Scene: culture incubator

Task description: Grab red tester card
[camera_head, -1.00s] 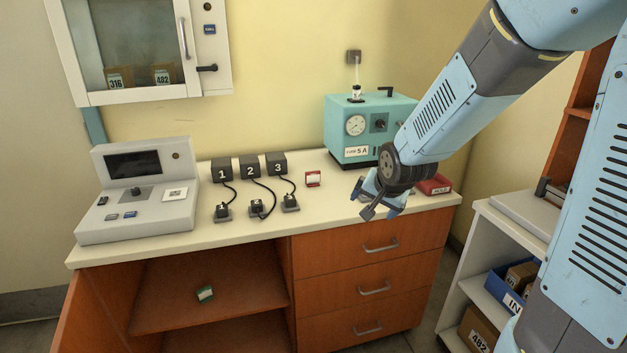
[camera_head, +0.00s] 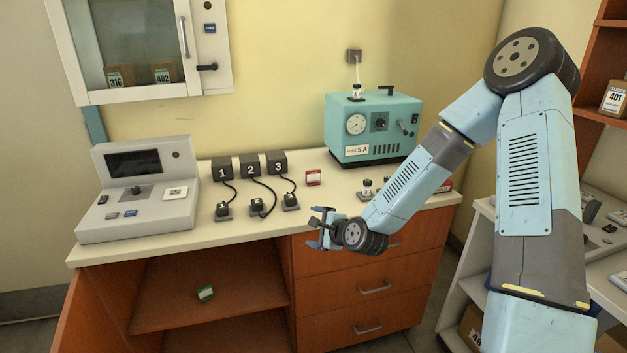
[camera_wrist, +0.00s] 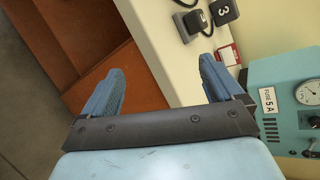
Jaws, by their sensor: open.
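The red tester card (camera_head: 313,178) is a small red and white piece on the counter (camera_head: 130,243), right of the block marked 3. In the wrist view the red and white card (camera_wrist: 228,55) shows just beyond the right finger, partly hidden by it. My gripper (camera_head: 318,229) is open and empty at the counter's front edge, below and in front of the card in the head view. In the wrist view its two blue fingers (camera_wrist: 158,86) are spread apart, with the counter edge showing between them.
Blocks marked 1, 2 and 3 (camera_head: 277,163) have cables to small plugs (camera_head: 290,202) left of the card. A teal fuse box (camera_head: 372,128) stands behind right. A grey console (camera_head: 135,190) stands at left. A green and white card (camera_head: 205,293) lies on the open lower shelf.

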